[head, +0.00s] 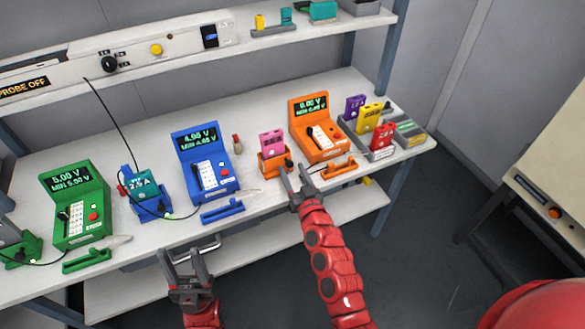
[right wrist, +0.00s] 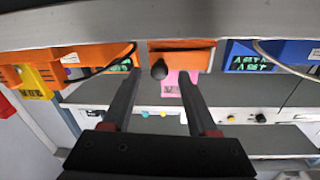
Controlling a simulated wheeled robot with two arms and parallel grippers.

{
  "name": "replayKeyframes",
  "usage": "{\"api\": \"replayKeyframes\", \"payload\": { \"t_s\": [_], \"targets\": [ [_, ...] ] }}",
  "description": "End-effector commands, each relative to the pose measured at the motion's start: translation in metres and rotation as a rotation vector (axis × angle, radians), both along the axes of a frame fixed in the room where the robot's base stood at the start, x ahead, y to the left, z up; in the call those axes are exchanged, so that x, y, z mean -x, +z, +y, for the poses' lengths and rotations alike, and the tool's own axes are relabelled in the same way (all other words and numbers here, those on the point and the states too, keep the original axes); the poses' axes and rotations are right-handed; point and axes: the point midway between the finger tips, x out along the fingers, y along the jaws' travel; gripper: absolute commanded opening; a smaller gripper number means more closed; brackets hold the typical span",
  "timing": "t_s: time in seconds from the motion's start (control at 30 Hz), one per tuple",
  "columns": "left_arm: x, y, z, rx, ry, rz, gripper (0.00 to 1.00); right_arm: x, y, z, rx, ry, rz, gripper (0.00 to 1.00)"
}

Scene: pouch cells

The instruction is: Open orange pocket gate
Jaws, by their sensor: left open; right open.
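The orange pocket (head: 274,168) stands on the bench to the left of the orange tester (head: 320,143), with a pink pouch cell (head: 271,142) upright in it. In the right wrist view the orange pocket (right wrist: 188,58) shows upside down, with a dark round knob (right wrist: 159,70) on its front and the pink cell (right wrist: 172,84) behind. My right gripper (head: 299,177) is open at the pocket's front right; in its wrist view the knob appears between the fingertips, and I cannot tell if they touch it. My left gripper (head: 183,256) is open and empty, in front of the bench edge.
A blue tester (head: 205,160) and a green tester (head: 82,205) stand further left. An orange probe holder (head: 339,170) lies just right of my right gripper. Purple, yellow and red cells stand in a grey rack (head: 358,140) at the right. An upper shelf (head: 180,50) runs behind.

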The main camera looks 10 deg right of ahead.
Motion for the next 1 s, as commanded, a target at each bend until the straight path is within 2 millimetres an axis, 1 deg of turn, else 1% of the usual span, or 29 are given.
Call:
{"api": "replayKeyframes", "payload": {
  "t_s": [0.13,0.4,0.47,0.5,0.57,0.6,0.73,0.77,1.0],
  "targets": [
    [-0.0001,0.0013,0.0000,0.000,0.000,0.000,0.53,-0.0078,-0.0009,0.0014,0.000,-0.001,0.002,0.59],
    [0.0000,0.0012,0.0000,0.000,0.000,0.000,0.53,-0.0089,-0.0007,0.0015,-0.001,-0.002,0.001,0.59],
    [-0.0001,0.0012,0.0000,0.000,0.000,0.000,0.53,-0.0089,-0.0007,0.0015,-0.001,-0.002,0.001,0.50],
    [0.0000,0.0012,0.0000,0.000,0.000,0.000,0.53,-0.0089,-0.0007,0.0015,-0.001,-0.002,0.001,0.43],
    [0.0000,0.0012,0.0000,0.000,0.000,0.000,0.53,-0.0089,-0.0006,0.0015,-0.001,-0.002,0.001,0.32],
    [-0.0001,0.0012,0.0000,0.000,0.000,0.000,0.53,-0.0088,-0.0006,0.0015,-0.001,-0.002,0.001,0.25],
    [-0.0001,0.0012,0.0000,0.000,0.000,0.000,0.53,-0.0088,-0.0006,0.0014,-0.001,-0.002,0.001,0.02],
    [0.0000,0.0012,0.0000,0.000,0.000,0.000,0.53,-0.0088,-0.0005,0.0014,-0.001,-0.002,0.001,0.00],
    [0.0000,0.0012,0.0000,0.000,0.000,0.000,0.53,-0.0087,-0.0004,0.0013,-0.001,-0.002,0.001,0.00]
  ]
}}
